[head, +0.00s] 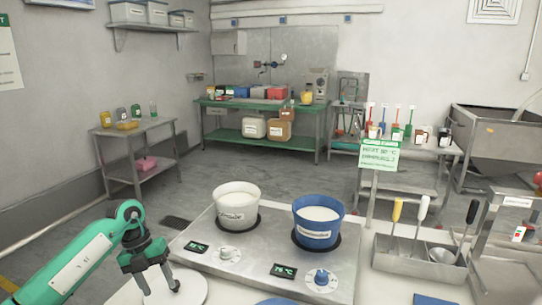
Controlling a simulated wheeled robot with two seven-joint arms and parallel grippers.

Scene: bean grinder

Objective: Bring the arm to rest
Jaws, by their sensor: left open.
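My left arm comes in from the lower left, and its left gripper (160,281) points down over a round white disc (190,292) on the near counter. The gripper is open with nothing seen between its fingers. It is left of and nearer than the steel double hotplate (257,258). A white pot (237,207) with pale contents stands on the plate's left burner. A blue pot (318,222) with pale contents stands on the right burner. The gripper is apart from both pots. My right gripper is not in view.
A steel rack (420,262) with several upright-handled tools stands right of the hotplate. A green-and-white sign (380,156) rises behind it. Blue round edges (285,301) show at the bottom. A small side table (137,128) and a green bench (262,103) stand farther back across open floor.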

